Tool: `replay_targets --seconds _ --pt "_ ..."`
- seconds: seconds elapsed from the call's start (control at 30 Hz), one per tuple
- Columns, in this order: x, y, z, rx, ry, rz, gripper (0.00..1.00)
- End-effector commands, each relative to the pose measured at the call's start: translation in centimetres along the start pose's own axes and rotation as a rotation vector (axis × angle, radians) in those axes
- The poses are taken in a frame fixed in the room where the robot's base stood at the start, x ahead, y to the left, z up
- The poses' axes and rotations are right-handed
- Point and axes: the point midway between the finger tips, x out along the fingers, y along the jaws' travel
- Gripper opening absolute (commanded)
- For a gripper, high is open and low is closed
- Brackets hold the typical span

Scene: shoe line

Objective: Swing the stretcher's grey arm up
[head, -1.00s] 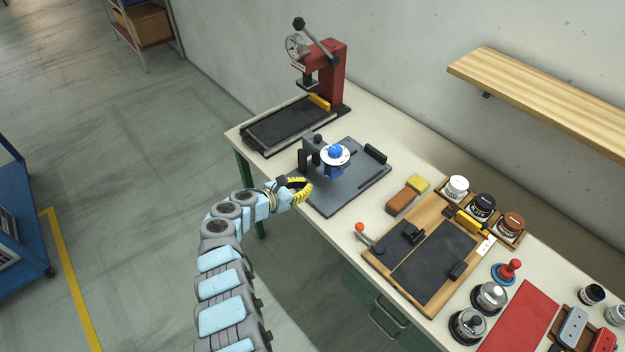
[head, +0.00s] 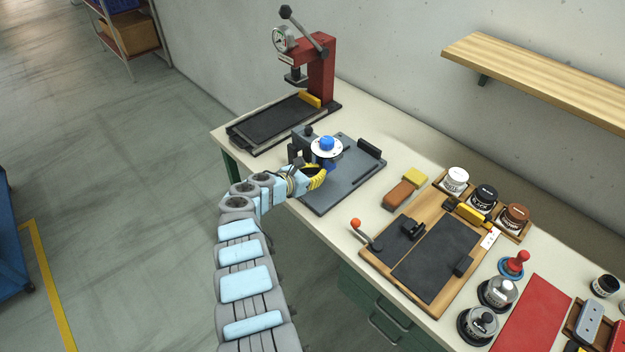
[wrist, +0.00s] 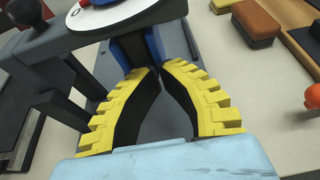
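The stretcher has a grey base plate (head: 352,176) on the bench, with a white disc (head: 338,154) and blue knob (head: 326,142) above it. Its grey arm (head: 303,142) lies roughly level at the left, with a black ball knob (head: 308,130). The arm also shows at the upper left of the wrist view (wrist: 45,48). My gripper (head: 318,172) is at the front of the stretcher, just below the disc. In the wrist view its yellow fingers (wrist: 158,68) come together at the tips, with nothing seen between them. A blue part (wrist: 154,44) lies just beyond; contact cannot be told.
A red press (head: 320,75) with a dark bed stands behind left. A wooden shelf (head: 540,75) hangs on the wall.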

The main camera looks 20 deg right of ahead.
Motion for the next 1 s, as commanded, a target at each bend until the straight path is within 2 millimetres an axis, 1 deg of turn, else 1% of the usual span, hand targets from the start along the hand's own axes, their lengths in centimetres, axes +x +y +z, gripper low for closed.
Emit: replay_targets --seconds 0.03,0.1,0.4,1.0 --pt "-0.5 0.1 1.0 0.000 0.000 0.002 0.00" --pt "-0.8 0.1 1.6 0.001 0.001 0.003 0.00" --pt "-1.4 0.1 3.6 0.002 0.000 0.002 0.00" --pt "-1.5 0.0 3.8 -0.003 0.001 0.001 0.00"
